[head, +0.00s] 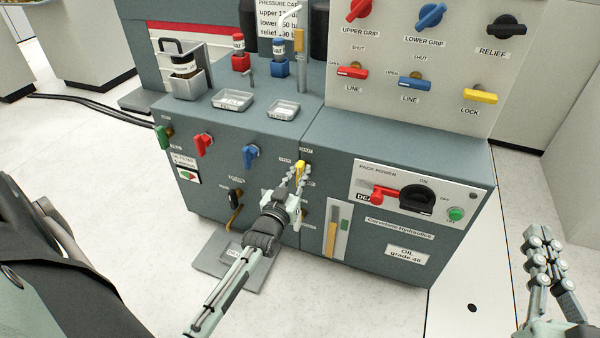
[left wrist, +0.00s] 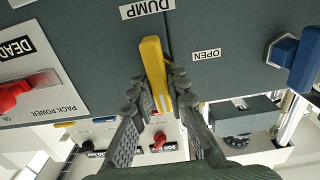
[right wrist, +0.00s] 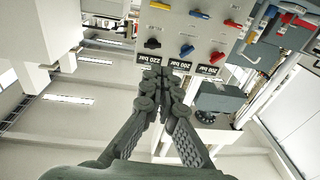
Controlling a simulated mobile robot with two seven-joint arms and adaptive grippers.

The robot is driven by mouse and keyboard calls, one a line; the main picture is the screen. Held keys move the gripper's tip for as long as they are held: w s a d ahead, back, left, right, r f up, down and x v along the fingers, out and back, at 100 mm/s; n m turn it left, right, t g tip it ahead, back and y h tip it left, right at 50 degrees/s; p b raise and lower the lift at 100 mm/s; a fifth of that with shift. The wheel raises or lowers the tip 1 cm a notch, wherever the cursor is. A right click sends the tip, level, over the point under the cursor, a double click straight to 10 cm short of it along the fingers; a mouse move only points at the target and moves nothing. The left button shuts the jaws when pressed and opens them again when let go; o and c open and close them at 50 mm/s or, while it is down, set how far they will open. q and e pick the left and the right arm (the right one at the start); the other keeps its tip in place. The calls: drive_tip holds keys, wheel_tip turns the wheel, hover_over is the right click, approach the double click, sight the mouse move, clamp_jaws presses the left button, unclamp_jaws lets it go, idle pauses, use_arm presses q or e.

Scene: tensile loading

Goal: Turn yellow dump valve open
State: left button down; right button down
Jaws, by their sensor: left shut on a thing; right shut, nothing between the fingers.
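The yellow dump valve handle (head: 300,169) is on the front of the grey cabinet, near the seam between its two parts. In the left wrist view the yellow handle (left wrist: 153,60) stands nearly upright, slightly tilted, with an upside-down OPEN label (left wrist: 206,54) to its right and the DUMP label (left wrist: 147,8) above. My left gripper (head: 296,182) is at the handle, its fingers on either side and shut on it; the fingers hide part of it. My right gripper (head: 538,235) is shut and empty, away from the cabinet at the right. Its closed fingertips show in the right wrist view (right wrist: 163,86).
Blue (head: 250,155), red (head: 203,144) and green (head: 164,136) valve handles are left of the yellow one. A black pack power switch (head: 417,199) is to its right. Trays (head: 232,100) and a caddy sit on the cabinet top. A floor plate lies below.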

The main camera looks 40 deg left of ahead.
use_arm(q)
drive_tip(key=n, duration=0.2)
drive_tip(key=n+p, duration=0.1)
drive_tip(key=n, duration=0.1)
drive_tip(key=n+p, duration=0.1)
drive_tip(key=n, duration=0.1)
drive_tip(key=shift+a, duration=0.25)
drive_tip(key=shift+f+n, duration=0.1)
drive_tip(key=shift+n, duration=1.7)
use_arm(e)
drive_tip(key=s+d+f+g+h, duration=0.1)
drive_tip(key=d+f+g+h, duration=0.35)
drive_tip(key=f, duration=0.65)
use_arm(q)
drive_tip(key=shift+a+f+n, duration=0.1)
drive_tip(key=shift+n, duration=0.8)
drive_tip(key=n, duration=0.2)
drive_tip(key=n+b, duration=0.1)
drive_tip(key=n, duration=0.2)
drive_tip(key=shift+a+f, duration=0.1)
drive_tip(key=shift+f, duration=0.1)
drive_tip(key=shift+n+b, duration=0.3)
drive_tip(key=shift+n, duration=0.4)
use_arm(e)
drive_tip(key=w+a+r+t+y, duration=0.1)
drive_tip(key=a+r+t+y, duration=0.2)
drive_tip(key=r, duration=0.5)
drive_tip(key=shift+w+y, duration=0.15)
drive_tip(key=shift+y, duration=0.3)
drive_tip(key=shift+a+r, duration=0.1)
